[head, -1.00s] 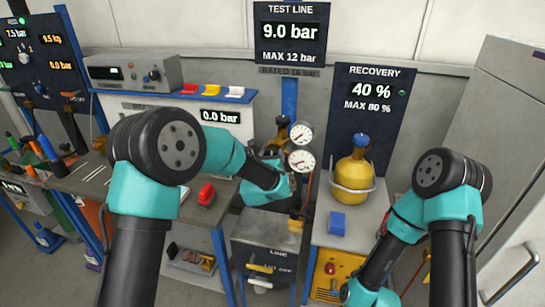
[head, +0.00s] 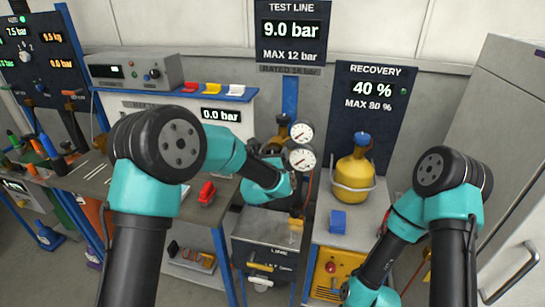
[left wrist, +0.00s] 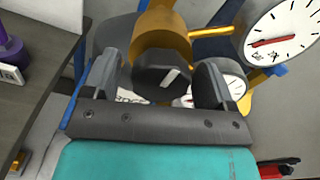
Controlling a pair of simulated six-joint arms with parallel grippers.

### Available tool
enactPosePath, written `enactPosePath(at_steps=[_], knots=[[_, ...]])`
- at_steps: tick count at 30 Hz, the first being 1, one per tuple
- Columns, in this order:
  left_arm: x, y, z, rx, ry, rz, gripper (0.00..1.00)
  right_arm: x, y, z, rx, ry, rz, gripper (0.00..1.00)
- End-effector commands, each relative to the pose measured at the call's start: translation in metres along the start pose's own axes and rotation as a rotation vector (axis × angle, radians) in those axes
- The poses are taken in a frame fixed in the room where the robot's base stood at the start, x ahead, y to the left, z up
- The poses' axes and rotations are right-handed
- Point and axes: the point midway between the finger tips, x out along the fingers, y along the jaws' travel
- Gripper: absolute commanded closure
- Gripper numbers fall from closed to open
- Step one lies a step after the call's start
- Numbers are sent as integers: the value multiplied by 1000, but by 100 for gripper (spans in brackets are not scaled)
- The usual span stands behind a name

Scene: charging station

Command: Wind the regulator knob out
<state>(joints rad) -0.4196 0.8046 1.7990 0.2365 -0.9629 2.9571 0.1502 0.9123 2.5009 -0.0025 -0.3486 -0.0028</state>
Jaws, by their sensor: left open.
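The regulator knob (left wrist: 162,77) is black with a white pointer mark, on the front of a brass regulator body (left wrist: 165,30) in the left wrist view. My left gripper (left wrist: 158,64) is open, with one dark finger on each side of the knob. Gaps show between fingers and knob, so it is not gripped. In the head view my left forearm and wrist hide the knob; two white gauges (head: 301,158) show beside it. The test line display (head: 290,30) reads 9.0 bar, MAX 12 bar. My right arm runs off the bottom edge, its gripper out of view.
A large gauge (left wrist: 283,28) stands close to the right finger in the left wrist view. A yellow cylinder (head: 353,178) and a blue block (head: 338,221) are on the right bench. A red-handled item (head: 207,192) lies on the left bench.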

Motion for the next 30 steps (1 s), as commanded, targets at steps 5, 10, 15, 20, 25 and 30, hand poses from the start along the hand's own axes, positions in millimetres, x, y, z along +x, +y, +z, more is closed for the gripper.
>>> enactPosePath(at_steps=[5,10,15,20,25,30], knots=[[-6,0,0,0,0,0,21,0,0,0,0,0,0,51],[-23,0,0,0,1,0,21,0,0,0,0,0,0,51],[-52,0,0,1,2,-1,21,0,0,0,0,0,0,51],[-82,-1,0,1,1,-2,21,0,0,0,0,0,0,51],[-115,0,0,0,1,-1,21,0,0,0,0,0,0,51],[-146,0,0,1,1,-1,21,0,0,0,0,0,0,51]])
